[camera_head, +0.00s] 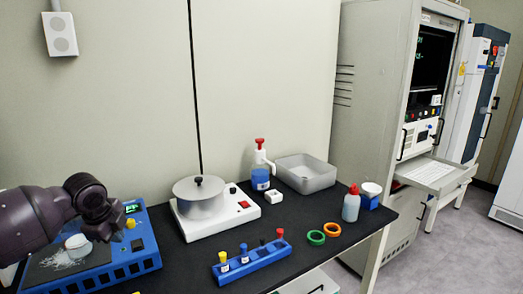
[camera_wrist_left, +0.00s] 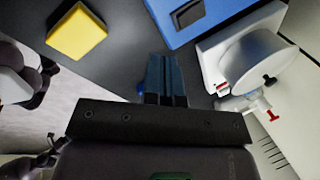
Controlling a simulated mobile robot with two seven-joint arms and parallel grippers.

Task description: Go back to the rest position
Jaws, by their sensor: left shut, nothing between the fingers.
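My left gripper (camera_wrist_left: 164,62) is in the middle of the left wrist view. Its two fingers are together, with nothing between them. In the head view my dark left arm comes in from the left edge over the blue device (camera_head: 148,250) and partly hides it. The fingers cannot be made out clearly there. The blue device also shows at the top of the left wrist view (camera_wrist_left: 160,12), beyond the fingertips and apart from them. My right gripper is not in view.
The black table (camera_head: 200,275) carries a hot plate (camera_head: 245,212) with a metal pot (camera_head: 198,200), a blue rack (camera_head: 255,262), a grey tray (camera_head: 312,180), a red-capped bottle (camera_head: 351,207) and two rings (camera_head: 316,238). A yellow block (camera_wrist_left: 76,32) lies near my left gripper. A tall cabinet (camera_head: 375,70) stands at right.

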